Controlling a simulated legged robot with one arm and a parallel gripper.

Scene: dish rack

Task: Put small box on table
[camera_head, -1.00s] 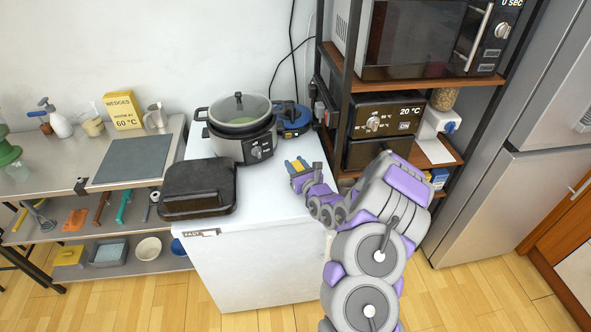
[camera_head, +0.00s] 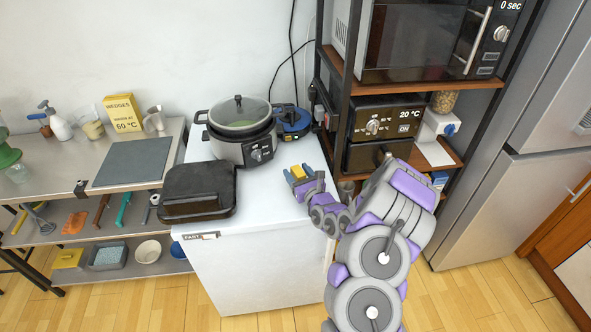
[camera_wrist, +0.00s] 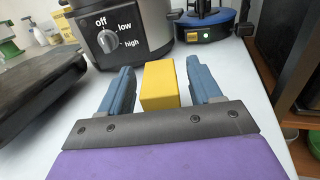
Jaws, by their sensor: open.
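The small box (camera_wrist: 160,84) is a yellow block on the white table top (camera_head: 262,195). In the wrist view it lies between the two blue fingers of my gripper (camera_wrist: 162,92), with a gap showing on each side. In the head view the yellow box (camera_head: 298,172) shows between the fingertips of my gripper (camera_head: 299,173), over the right part of the table top. My gripper is open. I cannot tell whether the box touches the table, and its near lower part is hidden by the gripper's base.
A slow cooker (camera_head: 240,130) stands behind, with a blue round device (camera_head: 291,120) beside it. A black grill (camera_head: 197,190) is on the left. A shelf rack with an oven (camera_head: 385,118) and microwave (camera_head: 425,38) stands close on the right. The front of the table top is clear.

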